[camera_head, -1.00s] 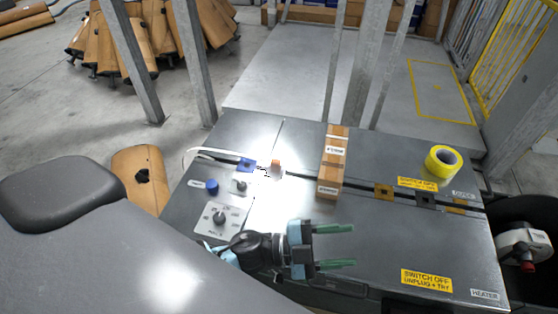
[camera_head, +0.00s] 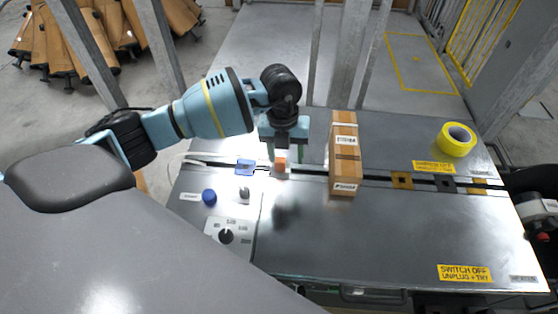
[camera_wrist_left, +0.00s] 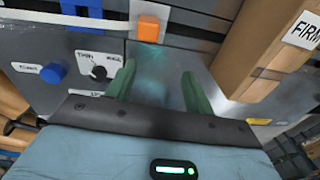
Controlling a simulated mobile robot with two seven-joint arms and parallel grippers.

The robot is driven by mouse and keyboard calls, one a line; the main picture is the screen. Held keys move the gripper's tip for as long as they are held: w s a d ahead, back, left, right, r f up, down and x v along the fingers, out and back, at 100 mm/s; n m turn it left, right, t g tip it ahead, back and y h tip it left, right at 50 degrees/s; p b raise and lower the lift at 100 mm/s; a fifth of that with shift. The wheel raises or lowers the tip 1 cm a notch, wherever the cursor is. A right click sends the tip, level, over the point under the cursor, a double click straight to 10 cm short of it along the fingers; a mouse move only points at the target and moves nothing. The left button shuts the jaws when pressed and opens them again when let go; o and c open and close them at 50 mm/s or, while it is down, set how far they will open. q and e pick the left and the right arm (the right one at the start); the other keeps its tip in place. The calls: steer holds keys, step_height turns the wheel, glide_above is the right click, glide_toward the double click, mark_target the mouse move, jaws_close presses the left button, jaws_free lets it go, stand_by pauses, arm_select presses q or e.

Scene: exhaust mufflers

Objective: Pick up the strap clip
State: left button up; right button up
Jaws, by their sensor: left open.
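A small orange block-like piece (camera_head: 280,164), which looks like the strap clip, sits at the strap line on the grey bench. It also shows in the wrist view (camera_wrist_left: 148,29), on a white band. My left gripper (camera_head: 284,150) points down at the orange piece, with its fingers partly hidden in the head view. In the wrist view its two green fingers (camera_wrist_left: 158,85) are apart with nothing between them, and the orange piece lies beyond their tips. My right gripper is not in view.
A blue piece (camera_head: 245,167) lies left of the orange one. A brown carton (camera_head: 345,150) stands close on the right. A blue knob (camera_head: 209,197) and a dial (camera_head: 226,236) are at the front left. Yellow tape (camera_head: 457,139) lies far right. The bench's front middle is clear.

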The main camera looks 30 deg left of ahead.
mark_target(280, 159)
arm_select(q)
steer(key=a, duration=0.1)
steer(key=w+a+r+y, duration=0.1)
steer(key=shift+w+a+r, duration=0.15)
steer(key=shift+a, duration=0.2)
steer(key=shift+d+f, duration=0.15)
steer(key=shift+f, duration=0.95)
steer(key=shift+w+a+f, duration=0.15)
steer(key=shift+w+f, duration=0.05)
steer(key=shift+f, duration=1.2)
steer(key=shift+w+a+f, duration=0.1)
steer(key=shift+w+f, duration=0.05)
steer(key=shift+f, duration=1.25)
steer(key=shift+c, duration=0.3)
steer(key=c, duration=0.9)
